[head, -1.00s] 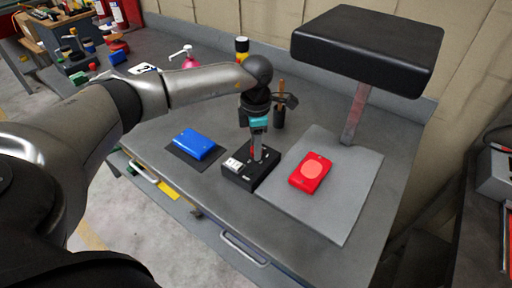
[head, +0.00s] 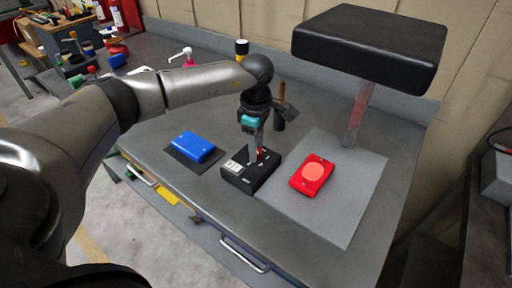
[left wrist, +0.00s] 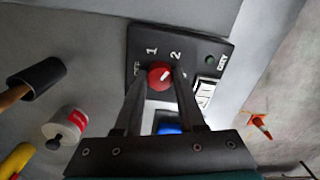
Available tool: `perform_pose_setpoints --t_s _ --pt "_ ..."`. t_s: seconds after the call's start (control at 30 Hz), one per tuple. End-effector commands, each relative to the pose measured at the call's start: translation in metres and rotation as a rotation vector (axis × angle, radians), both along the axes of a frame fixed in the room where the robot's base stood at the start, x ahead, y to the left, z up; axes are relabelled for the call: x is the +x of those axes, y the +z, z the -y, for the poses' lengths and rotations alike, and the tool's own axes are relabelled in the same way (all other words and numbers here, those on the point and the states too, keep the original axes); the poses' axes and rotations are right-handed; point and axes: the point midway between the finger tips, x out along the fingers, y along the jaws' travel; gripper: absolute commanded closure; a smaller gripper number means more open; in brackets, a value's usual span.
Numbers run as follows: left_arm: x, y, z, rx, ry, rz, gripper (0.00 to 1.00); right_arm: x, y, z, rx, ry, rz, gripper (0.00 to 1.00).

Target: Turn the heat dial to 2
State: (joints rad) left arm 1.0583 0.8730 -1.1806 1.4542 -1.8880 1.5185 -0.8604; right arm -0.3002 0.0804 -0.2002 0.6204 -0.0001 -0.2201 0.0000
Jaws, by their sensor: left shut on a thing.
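The black control box (head: 238,181) stands on the grey bench between a blue box and a grey plate. Its red heat dial (left wrist: 160,76) shows in the left wrist view, with printed marks OFF, 1 and 2 around it. The dial's white pointer lies on the side towards the 2; I cannot tell whether it lines up exactly. My left gripper (head: 257,157) points down at the box, and in the left wrist view its fingers (left wrist: 160,82) are shut on the dial from both sides. The right gripper is not in view.
A blue box (head: 195,146) lies on a dark mat at left. A red box (head: 312,174) lies on the grey plate (head: 345,213) under a black press-like head (head: 370,45). A hammer (head: 283,105) stands behind my gripper. Bare bench lies in front.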

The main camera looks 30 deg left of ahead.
Motion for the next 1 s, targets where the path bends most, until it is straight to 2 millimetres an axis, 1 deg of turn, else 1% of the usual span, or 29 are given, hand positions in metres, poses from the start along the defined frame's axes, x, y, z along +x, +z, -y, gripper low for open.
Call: perform_pose_setpoints --t_s 0.33,0.37,0.6,0.63,0.87,0.97,1.0 --pt "0.0 0.001 0.001 -0.003 -0.003 0.002 1.0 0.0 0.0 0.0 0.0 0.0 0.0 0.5" --pt "0.0 0.001 0.001 -0.003 -0.003 0.002 0.6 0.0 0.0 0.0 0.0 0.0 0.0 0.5" --pt "0.0 0.0 0.001 -0.002 -0.002 0.001 0.33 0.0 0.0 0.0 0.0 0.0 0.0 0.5" --pt "0.0 0.0 0.001 -0.002 -0.002 0.001 0.31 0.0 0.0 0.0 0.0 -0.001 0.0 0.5" --pt "0.0 0.001 0.0 -0.001 -0.002 0.0 0.31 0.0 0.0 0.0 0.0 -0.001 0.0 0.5" --pt "0.001 0.008 0.0 -0.001 -0.002 0.002 0.31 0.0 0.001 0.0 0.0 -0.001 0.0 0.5" --pt "0.001 0.013 0.0 -0.001 -0.002 0.004 0.31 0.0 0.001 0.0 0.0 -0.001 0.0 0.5"
